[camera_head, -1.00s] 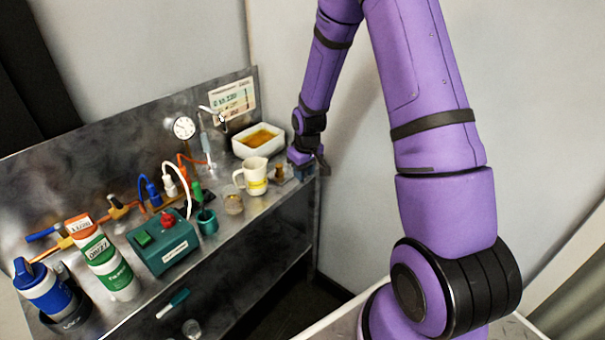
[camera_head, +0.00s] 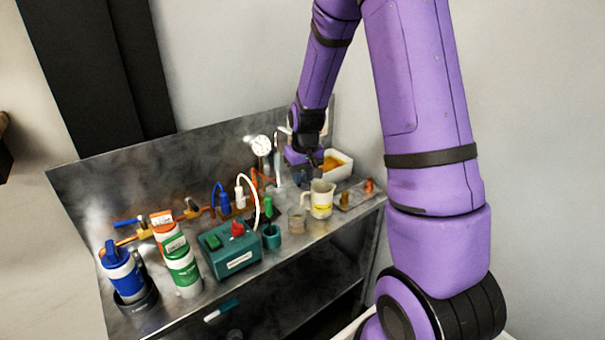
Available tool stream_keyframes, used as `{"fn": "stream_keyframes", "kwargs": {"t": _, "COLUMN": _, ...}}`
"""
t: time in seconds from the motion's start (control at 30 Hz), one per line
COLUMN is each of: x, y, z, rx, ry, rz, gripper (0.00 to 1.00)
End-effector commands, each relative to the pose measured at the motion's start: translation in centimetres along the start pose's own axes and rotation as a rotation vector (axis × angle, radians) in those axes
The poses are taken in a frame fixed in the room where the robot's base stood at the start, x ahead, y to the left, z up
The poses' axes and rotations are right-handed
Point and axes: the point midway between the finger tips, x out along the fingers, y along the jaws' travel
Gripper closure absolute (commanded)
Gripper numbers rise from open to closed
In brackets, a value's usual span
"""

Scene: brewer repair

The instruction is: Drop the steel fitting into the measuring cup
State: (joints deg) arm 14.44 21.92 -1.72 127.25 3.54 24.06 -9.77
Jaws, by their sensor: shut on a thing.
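My gripper (camera_head: 316,168) points down just above and behind the cup's rim in this view. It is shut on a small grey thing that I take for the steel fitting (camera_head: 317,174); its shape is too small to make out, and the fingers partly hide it. I cannot tell whether it is directly over the cup's mouth. The cup's inside is hidden.
A white tray (camera_head: 345,165) with orange-brown contents is behind the cup. Small copper-coloured parts (camera_head: 369,186) are at right. A gauge (camera_head: 261,145) rises behind.

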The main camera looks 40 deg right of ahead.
Motion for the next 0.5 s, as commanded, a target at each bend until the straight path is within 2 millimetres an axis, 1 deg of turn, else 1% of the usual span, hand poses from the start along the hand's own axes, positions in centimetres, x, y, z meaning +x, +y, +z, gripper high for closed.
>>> {"fn": "stream_keyframes", "kwargs": {"t": 0.1, "x": 1.4, "y": 0.0, "z": 0.2, "rx": 0.000, "ry": -0.003, "rz": 0.000, "gripper": 0.97}}
{"fn": "stream_keyframes", "kwargs": {"t": 0.3, "x": 3.4, "y": 0.0, "z": 0.4, "rx": 0.000, "ry": -0.001, "rz": 0.000, "gripper": 0.97}}
{"fn": "stream_keyframes", "kwargs": {"t": 0.5, "x": 4.4, "y": 0.0, "z": 0.5, "rx": 0.000, "ry": 0.000, "rz": 0.000, "gripper": 0.97}}
